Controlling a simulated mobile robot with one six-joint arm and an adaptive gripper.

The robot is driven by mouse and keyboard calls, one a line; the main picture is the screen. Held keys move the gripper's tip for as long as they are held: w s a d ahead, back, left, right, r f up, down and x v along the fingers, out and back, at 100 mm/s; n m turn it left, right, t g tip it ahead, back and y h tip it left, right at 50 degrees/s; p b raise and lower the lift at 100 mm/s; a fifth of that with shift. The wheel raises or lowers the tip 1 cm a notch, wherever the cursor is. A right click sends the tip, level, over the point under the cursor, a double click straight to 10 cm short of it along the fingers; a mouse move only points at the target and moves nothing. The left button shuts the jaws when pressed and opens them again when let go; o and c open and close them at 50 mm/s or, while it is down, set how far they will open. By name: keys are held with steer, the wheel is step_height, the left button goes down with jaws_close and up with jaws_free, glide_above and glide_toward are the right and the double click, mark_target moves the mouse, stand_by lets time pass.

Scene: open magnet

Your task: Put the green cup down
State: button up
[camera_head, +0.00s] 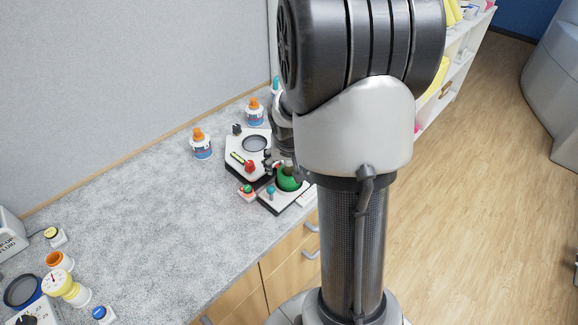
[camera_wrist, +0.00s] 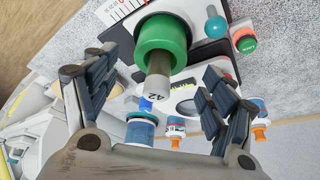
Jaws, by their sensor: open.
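The green cup (camera_wrist: 163,36) is in the upper middle of the wrist view, beyond my fingertips. A brownish cylinder with a white end marked "42" (camera_wrist: 158,85) lines up with it and points toward my gripper. In the head view the green cup (camera_head: 288,181) is at a black-and-white device (camera_head: 283,204) with a teal knob; I cannot tell whether it rests fully on it. My gripper (camera_wrist: 160,78) is open, its fingers apart on either side of the marked cylinder, with no contact visible. In the head view my arm hides most of the gripper.
A white device with a round dark dish (camera_head: 255,143) stands just behind. A red-and-green button (camera_head: 247,190) is close by. Orange-capped bottles (camera_head: 201,143) stand near the wall. The middle of the grey counter (camera_head: 150,200) is clear; other instruments crowd its left end.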

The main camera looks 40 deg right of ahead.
steer(key=s+a+r+n+p, duration=0.1)
steer(key=s+a+r+n, duration=0.35)
steer(key=a+r, duration=1)
steer(key=s+a+r+n+t+y, duration=0.1)
steer(key=s+a+r+n+y, duration=0.2)
steer(key=s+a, duration=0.8)
steer(key=s, duration=0.3)
steer(key=shift+r+n, duration=0.25)
steer(key=shift+n, duration=0.1)
steer(key=shift+d, duration=0.1)
